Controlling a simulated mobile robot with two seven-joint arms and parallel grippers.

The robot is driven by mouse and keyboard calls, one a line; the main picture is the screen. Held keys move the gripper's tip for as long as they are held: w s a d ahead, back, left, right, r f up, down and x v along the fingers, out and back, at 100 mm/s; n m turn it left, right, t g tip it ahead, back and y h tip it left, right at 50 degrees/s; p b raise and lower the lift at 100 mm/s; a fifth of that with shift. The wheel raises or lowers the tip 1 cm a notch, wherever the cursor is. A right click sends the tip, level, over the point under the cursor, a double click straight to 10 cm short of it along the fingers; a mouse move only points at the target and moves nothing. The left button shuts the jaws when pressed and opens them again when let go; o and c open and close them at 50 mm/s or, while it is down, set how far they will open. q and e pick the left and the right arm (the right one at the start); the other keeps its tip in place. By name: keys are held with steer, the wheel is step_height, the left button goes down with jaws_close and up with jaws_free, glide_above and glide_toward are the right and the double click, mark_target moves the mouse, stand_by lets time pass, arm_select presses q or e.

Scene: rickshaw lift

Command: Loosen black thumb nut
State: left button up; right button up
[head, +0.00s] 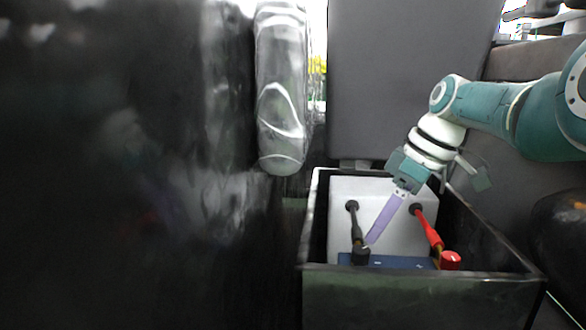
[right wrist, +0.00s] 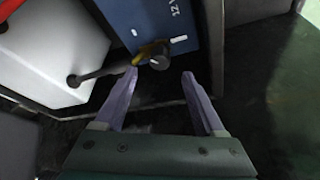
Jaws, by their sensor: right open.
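The black thumb nut (head: 360,255) sits on the left end of the blue battery (head: 395,262), where the black cable (head: 354,225) ends. In the right wrist view, the black thumb nut (right wrist: 160,61) is just beyond the fingertips, roughly centred between them. My right gripper (head: 369,242) reaches down from the right; its purple fingers (right wrist: 160,76) are apart and hold nothing. Its left finger tip is close to the yellowish cable end (right wrist: 148,52); I cannot tell if they touch. A red thumb nut (head: 450,260) is on the battery's right end. My left gripper is not in view.
A dark open box (head: 420,295) surrounds the battery and a white unit (head: 385,240); its walls stand close on all sides. A red cable (head: 428,228) runs to the red nut. A grey panel (head: 410,80) rises behind the box.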

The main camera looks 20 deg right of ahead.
arm_select(q)
step_height(320, 180, up, 3)
steer(key=shift+r+p, duration=0.2)
steer(key=shift+p, duration=0.85)
arm_select(e)
steer(key=v, duration=0.3)
arm_select(q)
steer(key=shift+a, duration=0.1)
